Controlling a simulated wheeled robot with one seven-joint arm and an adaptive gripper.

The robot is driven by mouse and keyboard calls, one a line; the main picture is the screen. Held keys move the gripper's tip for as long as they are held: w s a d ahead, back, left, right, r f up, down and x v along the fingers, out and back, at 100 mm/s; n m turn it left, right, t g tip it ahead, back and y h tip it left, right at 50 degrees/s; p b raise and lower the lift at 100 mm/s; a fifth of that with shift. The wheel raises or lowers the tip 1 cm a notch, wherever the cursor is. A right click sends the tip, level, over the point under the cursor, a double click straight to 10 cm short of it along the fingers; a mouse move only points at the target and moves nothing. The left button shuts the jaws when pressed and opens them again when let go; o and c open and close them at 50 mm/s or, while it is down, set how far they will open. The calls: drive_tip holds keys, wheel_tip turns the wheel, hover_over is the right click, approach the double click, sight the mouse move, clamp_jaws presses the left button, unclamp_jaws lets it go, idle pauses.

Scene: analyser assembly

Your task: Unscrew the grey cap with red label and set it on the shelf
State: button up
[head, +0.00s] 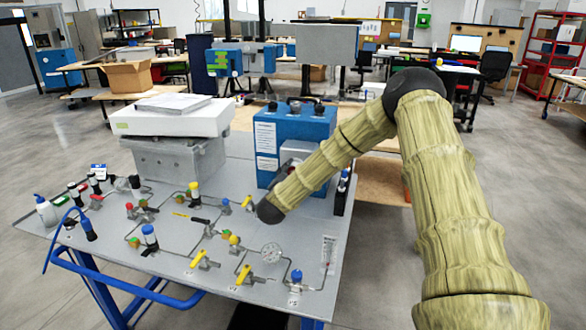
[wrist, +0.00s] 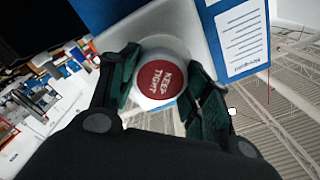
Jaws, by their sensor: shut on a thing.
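The grey cap with its round red label reading "KEEP TIGHT" (wrist: 161,82) is at the middle of the wrist view, in front of a light grey panel on a blue unit. My gripper (wrist: 160,68) has its two dark green fingers on either side of the cap, shut on it. I cannot tell whether the cap is still seated on its thread. I cannot make out for sure which surface is the shelf.
The blue unit stands on a grey table (head: 155,278) with valves, gauges and thin pipes. A grey box with a white tray (head: 172,122) stands left of it. A dark bottle holder (head: 341,196) is at the table's right edge. Open floor lies to the right.

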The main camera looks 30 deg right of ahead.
drive_tip(key=n+p, duration=0.9)
drive_tip(key=n, duration=0.5)
drive_tip(key=shift+n, duration=0.4)
drive_tip(key=o, duration=1)
drive_tip(key=shift+c, duration=0.2)
